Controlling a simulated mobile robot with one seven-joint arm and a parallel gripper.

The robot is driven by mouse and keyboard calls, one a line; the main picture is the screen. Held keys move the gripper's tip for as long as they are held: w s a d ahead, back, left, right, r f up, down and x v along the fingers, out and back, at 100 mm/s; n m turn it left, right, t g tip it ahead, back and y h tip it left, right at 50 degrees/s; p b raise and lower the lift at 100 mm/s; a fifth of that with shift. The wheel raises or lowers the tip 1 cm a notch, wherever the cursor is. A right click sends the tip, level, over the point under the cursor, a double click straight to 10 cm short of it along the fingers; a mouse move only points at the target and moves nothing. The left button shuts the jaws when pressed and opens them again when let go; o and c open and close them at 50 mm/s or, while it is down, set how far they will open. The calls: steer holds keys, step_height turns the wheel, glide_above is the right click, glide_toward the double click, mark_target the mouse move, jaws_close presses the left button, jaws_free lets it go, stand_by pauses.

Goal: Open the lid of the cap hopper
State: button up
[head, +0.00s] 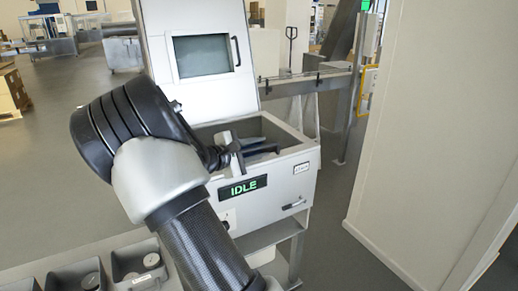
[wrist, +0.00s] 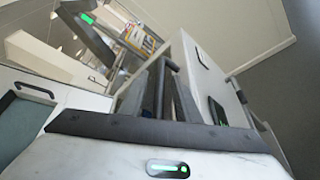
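The cap hopper (head: 300,165) is a pale box with a green "IDLE" display on its front, in the middle of the head view. Its lid (head: 154,36), with a dark window and a black handle (head: 237,50), stands raised at the back left, and the box top is open. In the wrist view the lid (wrist: 75,97) and its handle (wrist: 35,91) are at the left edge. My gripper (head: 262,146) is over the open box, apart from the lid handle.
A small handle (head: 294,205) sits on the box's lower front. A tray with round pieces (head: 135,272) lies at bottom left, under my arm. A tall pale wall panel (head: 420,130) stands to the right. A conveyor rail (head: 305,84) runs behind the box. Open floor lies at left.

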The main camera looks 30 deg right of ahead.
steer(key=shift+c, duration=0.4)
jaws_close()
